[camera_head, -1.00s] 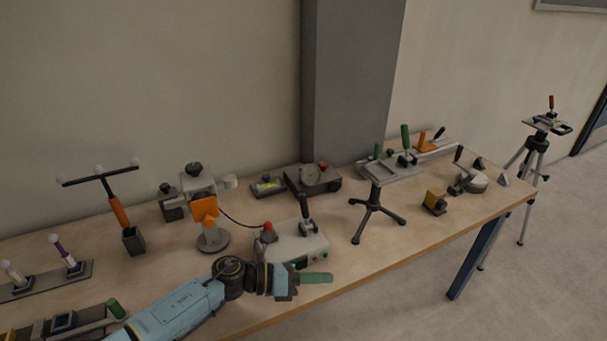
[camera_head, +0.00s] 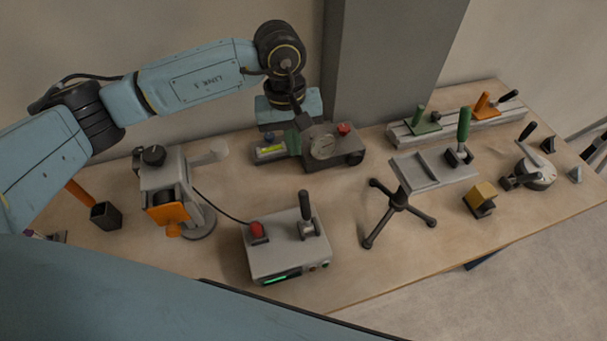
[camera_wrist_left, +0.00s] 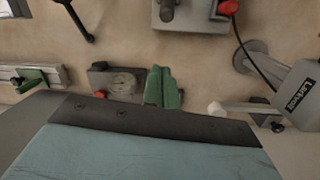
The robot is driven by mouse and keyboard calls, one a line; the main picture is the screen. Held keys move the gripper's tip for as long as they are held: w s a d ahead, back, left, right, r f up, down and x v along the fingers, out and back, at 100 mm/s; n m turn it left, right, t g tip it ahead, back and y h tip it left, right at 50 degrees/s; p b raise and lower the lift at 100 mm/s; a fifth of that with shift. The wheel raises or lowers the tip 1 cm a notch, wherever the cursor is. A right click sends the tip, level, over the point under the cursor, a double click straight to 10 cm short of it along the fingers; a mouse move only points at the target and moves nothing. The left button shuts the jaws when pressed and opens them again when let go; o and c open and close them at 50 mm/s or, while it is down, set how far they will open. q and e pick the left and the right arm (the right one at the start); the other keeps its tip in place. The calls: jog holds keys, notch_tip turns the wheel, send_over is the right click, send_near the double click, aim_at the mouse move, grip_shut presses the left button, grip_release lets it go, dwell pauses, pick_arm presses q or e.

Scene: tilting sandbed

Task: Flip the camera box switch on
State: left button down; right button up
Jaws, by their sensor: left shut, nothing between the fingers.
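A light grey box (camera_head: 285,252) stands on the table, joined by a black cable to the camera-like device (camera_head: 160,178) on a round stand. On its top are a red-capped control (camera_head: 257,231) at the left and an upright black-handled lever (camera_head: 306,214) at the right. A green display glows on its front. My left gripper (camera_head: 294,147) points down behind the box, above the back of the table near the gauge block (camera_head: 325,146). Its green fingers (camera_wrist_left: 161,72) are shut and empty in the left wrist view, apart from the grey box (camera_wrist_left: 196,14). My right gripper is out of view.
A small black tripod stand (camera_head: 399,200) and a yellow block (camera_head: 481,196) stand to the right of the box. A grey pillar (camera_head: 395,60) rises behind the table. The wood in front of the box is clear.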

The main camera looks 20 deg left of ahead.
aim_at(306, 211)
pick_arm(q)
jog(key=s+d+f+p, duration=0.2)
jog(key=s+f+p, duration=0.1)
jog(key=f, duration=0.5)
jog(key=shift+s+d+f, duration=0.2)
jog(key=shift+s+d, duration=0.1)
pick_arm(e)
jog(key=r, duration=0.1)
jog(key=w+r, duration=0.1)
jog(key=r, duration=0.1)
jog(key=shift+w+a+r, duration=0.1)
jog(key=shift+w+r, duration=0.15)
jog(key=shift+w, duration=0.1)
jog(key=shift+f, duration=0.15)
